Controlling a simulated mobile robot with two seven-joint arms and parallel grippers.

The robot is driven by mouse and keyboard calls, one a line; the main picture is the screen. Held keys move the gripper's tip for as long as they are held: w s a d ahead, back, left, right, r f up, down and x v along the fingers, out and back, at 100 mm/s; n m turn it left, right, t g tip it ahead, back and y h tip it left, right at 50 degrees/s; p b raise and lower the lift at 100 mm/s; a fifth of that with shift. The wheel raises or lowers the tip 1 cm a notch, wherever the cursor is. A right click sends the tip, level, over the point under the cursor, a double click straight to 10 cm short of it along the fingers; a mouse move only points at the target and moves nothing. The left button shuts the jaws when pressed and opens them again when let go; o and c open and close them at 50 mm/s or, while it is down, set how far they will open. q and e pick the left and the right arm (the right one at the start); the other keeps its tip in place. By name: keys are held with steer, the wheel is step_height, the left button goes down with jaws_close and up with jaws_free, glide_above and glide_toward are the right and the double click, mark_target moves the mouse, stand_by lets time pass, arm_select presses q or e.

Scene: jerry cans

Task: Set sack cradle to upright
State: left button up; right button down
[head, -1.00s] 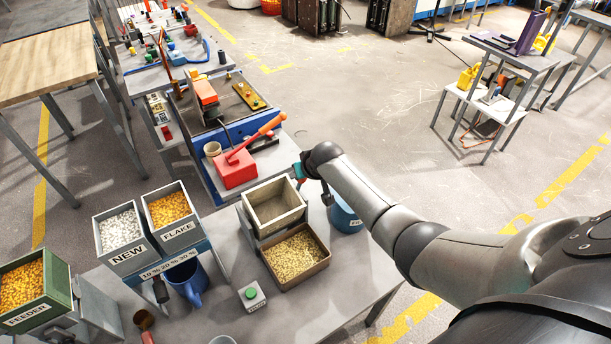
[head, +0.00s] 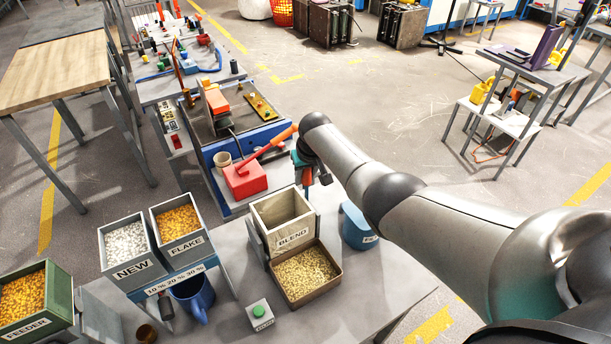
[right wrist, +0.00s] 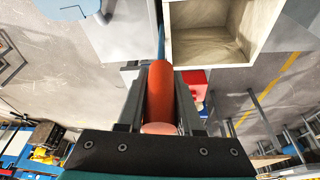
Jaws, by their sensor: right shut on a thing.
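The tipping box labelled BLEND (head: 285,228), the only cradle-like thing I can make out, sits in a grey side frame on the bench. It looks close to upright, with its label facing the head camera. My right gripper (head: 309,172) is behind the box's right back corner. In the right wrist view the right gripper (right wrist: 158,100) is shut on an orange-red handle (right wrist: 160,82). A blue rod (right wrist: 161,42) runs from the handle alongside the box (right wrist: 215,45). My left gripper is not in view.
A brown tray of pellets (head: 305,274) stands in front of the box. A blue bucket (head: 358,228) is at its right. A red block with a long lever (head: 246,180) stands behind. A green-button box (head: 259,314) and NEW and FLAKE bins (head: 133,271) are to the left.

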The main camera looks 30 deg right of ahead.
steer(key=c, duration=0.6)
jaws_free()
steer(key=shift+w, duration=0.2)
steer(key=shift+s, duration=0.1)
steer(key=shift+r, duration=0.1)
steer(key=shift+s+r+p, duration=0.1)
steer(key=shift+r+p, duration=0.15)
steer(key=shift+p, duration=0.05)
steer(key=p+v, duration=0.4)
steer(key=v, duration=1)
steer(key=shift+s+r, duration=0.1)
steer(key=shift+r, duration=0.15)
steer(key=shift+a, duration=0.1)
